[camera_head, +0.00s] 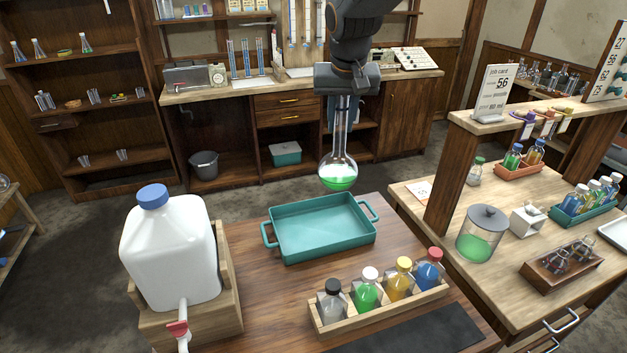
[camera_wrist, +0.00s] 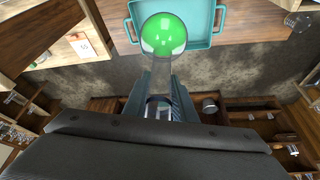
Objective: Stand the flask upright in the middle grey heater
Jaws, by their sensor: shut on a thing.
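The flask (camera_head: 338,170) is a clear round-bottomed glass with a long neck and a little green liquid in its bulb. My gripper (camera_head: 342,100) is shut on its neck and holds it upright in the air, bulb down. In the head view the bulb hangs at the far edge of the teal tray, above it or beyond it; I cannot tell which. The wrist view shows the flask bulb (camera_wrist: 164,35) in front of the teal tray, with my gripper (camera_wrist: 160,95) around the neck. No grey heater can be made out in either view.
The teal tray (camera_head: 272,242) lies empty on the wooden table. A white jug (camera_head: 170,250) with a blue cap stands at left. A wooden rack (camera_head: 380,319) of several capped bottles is at front. A shelved bench with a lidded jar (camera_head: 482,238) is at right.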

